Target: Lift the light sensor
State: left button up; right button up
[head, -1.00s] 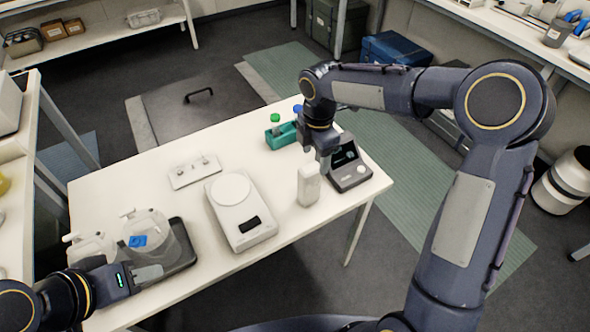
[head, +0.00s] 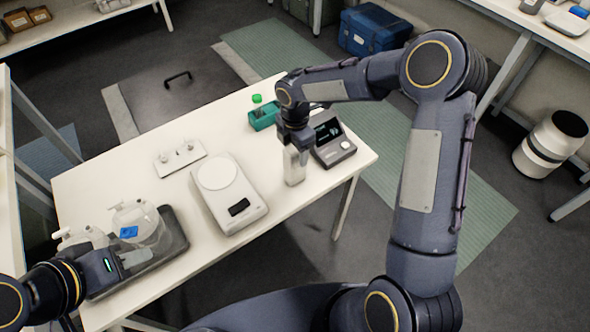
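I cannot tell for sure which thing is the light sensor. A pale upright block-like bottle (head: 294,171) stands on the table, and a dark device with a lit display (head: 334,146) sits just right of it. My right gripper (head: 297,148) points down at the top of the pale bottle. Its fingertips are too small and partly hidden to show whether they are shut on it. My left gripper (head: 137,258) is at the lower left, over the front of the dark tray (head: 176,243). Its finger gap cannot be made out.
A white scale (head: 236,207) stands mid-table, with a small white plate with knobs (head: 180,158) behind it. Clear containers, one with a blue label (head: 129,232), stand in the tray. The table's front right is clear.

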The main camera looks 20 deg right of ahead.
grip_shut()
jog(key=shift+r, duration=0.15)
